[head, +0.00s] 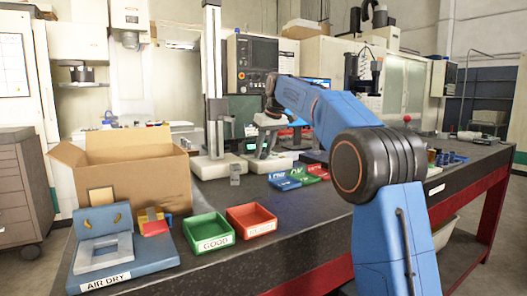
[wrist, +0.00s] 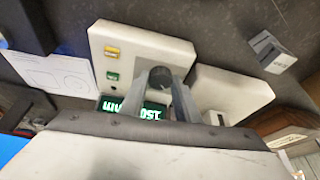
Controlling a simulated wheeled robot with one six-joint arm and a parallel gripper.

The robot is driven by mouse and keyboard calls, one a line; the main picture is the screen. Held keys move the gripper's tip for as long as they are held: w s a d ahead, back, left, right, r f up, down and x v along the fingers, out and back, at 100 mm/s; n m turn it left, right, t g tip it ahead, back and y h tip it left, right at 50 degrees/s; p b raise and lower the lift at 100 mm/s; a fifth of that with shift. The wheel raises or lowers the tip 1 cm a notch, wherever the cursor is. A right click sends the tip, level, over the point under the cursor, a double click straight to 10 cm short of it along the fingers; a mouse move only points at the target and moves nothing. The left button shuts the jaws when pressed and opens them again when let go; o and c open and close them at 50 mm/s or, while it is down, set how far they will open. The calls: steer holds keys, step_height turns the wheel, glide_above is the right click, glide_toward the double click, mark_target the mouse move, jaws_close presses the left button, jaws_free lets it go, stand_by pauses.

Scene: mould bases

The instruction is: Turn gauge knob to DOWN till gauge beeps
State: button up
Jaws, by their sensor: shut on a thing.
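In the wrist view the white gauge box (wrist: 140,42) carries a dark round knob (wrist: 160,76), a yellow button (wrist: 112,53), a green button (wrist: 112,76) and a lit green display (wrist: 148,111). The display is partly hidden by a finger, so its reading is not whole. My gripper (wrist: 161,84) is shut on the knob, with one finger on each side of it. In the head view my arm reaches over the bench to the gauge area, where my gripper (head: 268,119) is small and its fingertips are hard to make out.
A tall gauge stand (head: 213,90) rises beside the arm. In front are an open cardboard box (head: 135,185), a blue AIR DRY stand (head: 140,262), a green GOOD tray (head: 209,245) and a red tray (head: 251,230). The front middle bench is clear.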

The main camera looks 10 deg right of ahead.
stand_by(0.3)
steer(key=o, duration=1)
steer(key=shift+o, duration=0.2)
steer(key=v, duration=1.7)
steer(key=shift+r, duration=0.2)
steer(key=shift+d, duration=0.1)
